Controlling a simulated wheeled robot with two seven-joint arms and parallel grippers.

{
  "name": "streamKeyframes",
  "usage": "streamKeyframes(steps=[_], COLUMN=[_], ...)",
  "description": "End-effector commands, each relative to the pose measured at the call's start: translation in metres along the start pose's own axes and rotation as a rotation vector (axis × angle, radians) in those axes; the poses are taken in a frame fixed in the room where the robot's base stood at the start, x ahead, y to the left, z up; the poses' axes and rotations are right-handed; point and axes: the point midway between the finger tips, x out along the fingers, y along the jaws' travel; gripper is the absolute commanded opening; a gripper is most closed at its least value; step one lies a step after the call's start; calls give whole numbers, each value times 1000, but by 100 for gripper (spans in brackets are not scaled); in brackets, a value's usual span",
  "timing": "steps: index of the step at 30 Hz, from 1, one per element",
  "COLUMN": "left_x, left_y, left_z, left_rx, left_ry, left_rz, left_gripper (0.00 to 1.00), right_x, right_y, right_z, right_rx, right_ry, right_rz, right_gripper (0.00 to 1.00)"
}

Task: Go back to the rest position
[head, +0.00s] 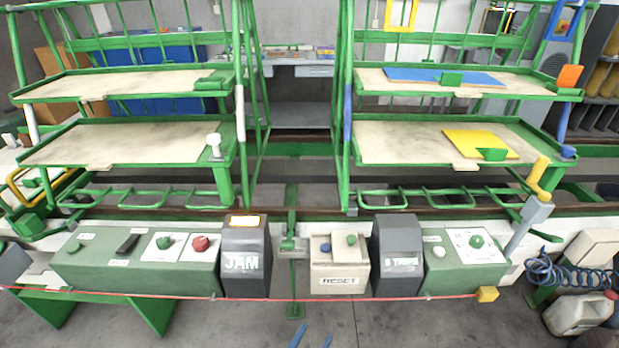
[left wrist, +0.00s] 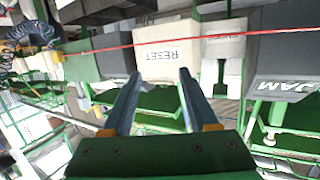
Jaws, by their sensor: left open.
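My left gripper (head: 313,338) shows only as two blue fingertips at the bottom edge of the head view, in front of the control boxes. In the left wrist view the same gripper (left wrist: 160,73) has its two blue fingers spread apart with nothing between them. Beyond the fingers, the beige RESET box (left wrist: 172,52) appears upside down, apart from them. In the head view the RESET box (head: 340,268) stands in the middle of the row, beyond the fingertips. My right gripper is in neither view.
Green-framed shelves (head: 130,140) stand behind the control boxes. The grey JAM box (head: 245,262) and a second grey box (head: 397,262) flank the RESET box. A red cord (head: 150,295) runs along the front. A white jug (head: 580,315) stands at right. The floor in front is mostly clear.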

Motion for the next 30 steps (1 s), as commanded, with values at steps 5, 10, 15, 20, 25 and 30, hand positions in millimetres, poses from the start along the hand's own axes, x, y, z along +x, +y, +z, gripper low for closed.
streamKeyframes(steps=[5, 10, 15, 20, 25, 30], left_x=[-15, -53, -141, -238, -276, -277], left_y=[-9, -23, -42, -51, -53, -53], left_z=[63, 145, 246, 306, 321, 321], left_rx=[2, -21, -82, -152, -178, -179], left_ry=[-182, -440, -825, -1150, -1268, -1270], left_rz=[13, 10, -38, -114, -151, -152], left_gripper=[59, 59, 59, 59, 59, 59], right_x=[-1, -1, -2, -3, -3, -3], right_y=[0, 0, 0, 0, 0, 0], right_z=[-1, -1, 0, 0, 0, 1], right_rx=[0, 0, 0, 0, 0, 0], right_ry=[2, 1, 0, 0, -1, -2], right_rz=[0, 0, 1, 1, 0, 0], right_gripper=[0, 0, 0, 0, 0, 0])
